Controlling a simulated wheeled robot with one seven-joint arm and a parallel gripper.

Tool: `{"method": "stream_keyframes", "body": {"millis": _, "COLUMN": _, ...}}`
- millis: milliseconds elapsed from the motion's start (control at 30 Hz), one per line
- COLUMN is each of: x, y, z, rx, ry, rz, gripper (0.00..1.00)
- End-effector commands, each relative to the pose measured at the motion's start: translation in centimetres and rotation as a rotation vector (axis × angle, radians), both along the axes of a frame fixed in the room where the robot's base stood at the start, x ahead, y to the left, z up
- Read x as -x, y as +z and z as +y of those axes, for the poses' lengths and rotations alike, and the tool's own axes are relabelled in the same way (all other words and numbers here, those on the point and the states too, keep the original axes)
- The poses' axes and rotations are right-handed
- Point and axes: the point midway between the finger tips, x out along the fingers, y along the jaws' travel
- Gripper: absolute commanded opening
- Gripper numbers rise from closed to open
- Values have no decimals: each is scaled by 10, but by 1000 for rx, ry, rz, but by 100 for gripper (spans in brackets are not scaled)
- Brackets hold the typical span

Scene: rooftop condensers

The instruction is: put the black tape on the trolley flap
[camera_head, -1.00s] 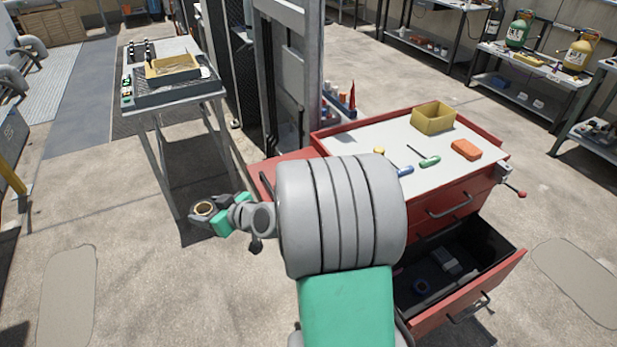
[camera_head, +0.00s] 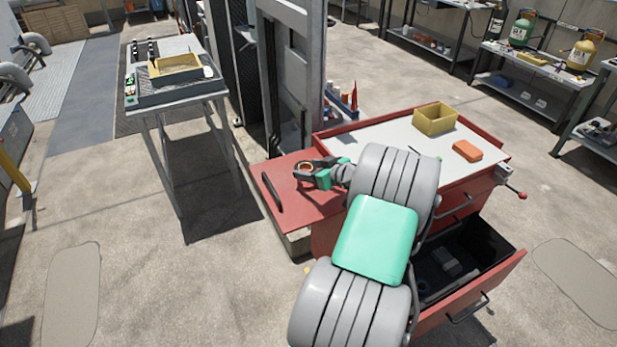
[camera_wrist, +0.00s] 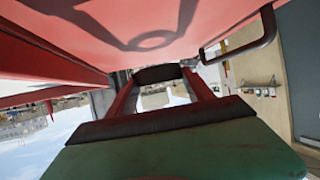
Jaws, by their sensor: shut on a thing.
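My gripper (camera_head: 305,171) is shut on the black tape (camera_head: 299,175), a small dark ring with a tan inside. The tape is over the trolley flap (camera_head: 300,208), the red panel on the trolley's left side. In the wrist view the tape's dark rim (camera_wrist: 158,74) shows between my fingers, close to the flap's red face (camera_wrist: 215,22). A shadow of the gripper and ring lies on the flap, apart from the tape. The flap looks bare, with a black handle (camera_head: 271,191) along its outer edge.
The trolley top (camera_head: 385,137) holds a yellow bin (camera_head: 435,119) and an orange block (camera_head: 467,151); my arm covers part of it. A lower drawer (camera_head: 470,260) stands open. A grey post (camera_head: 290,75) rises behind the flap. A table (camera_head: 180,99) stands to the left.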

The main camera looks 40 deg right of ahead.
Motion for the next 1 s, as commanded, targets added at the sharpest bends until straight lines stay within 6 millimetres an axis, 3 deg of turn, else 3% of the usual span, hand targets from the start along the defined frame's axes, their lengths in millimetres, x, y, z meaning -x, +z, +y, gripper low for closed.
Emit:
{"method": "stream_keyframes", "body": {"millis": 200, "x": 0, "y": -32, "z": 1, "rx": -2, "ry": 0, "rz": 1, "gripper": 21}}
{"method": "stream_keyframes", "body": {"millis": 533, "x": 0, "y": -37, "z": 1, "rx": 0, "ry": 1, "rz": 1, "gripper": 21}}
{"method": "stream_keyframes", "body": {"millis": 567, "x": 0, "y": -35, "z": 1, "rx": -1, "ry": 0, "rz": 1, "gripper": 63}}
{"method": "stream_keyframes", "body": {"millis": 800, "x": 0, "y": -35, "z": 1, "rx": -1, "ry": 0, "rz": 1, "gripper": 82}}
{"method": "stream_keyframes", "body": {"millis": 1000, "x": 0, "y": -35, "z": 1, "rx": -1, "ry": 0, "rz": 1, "gripper": 82}}
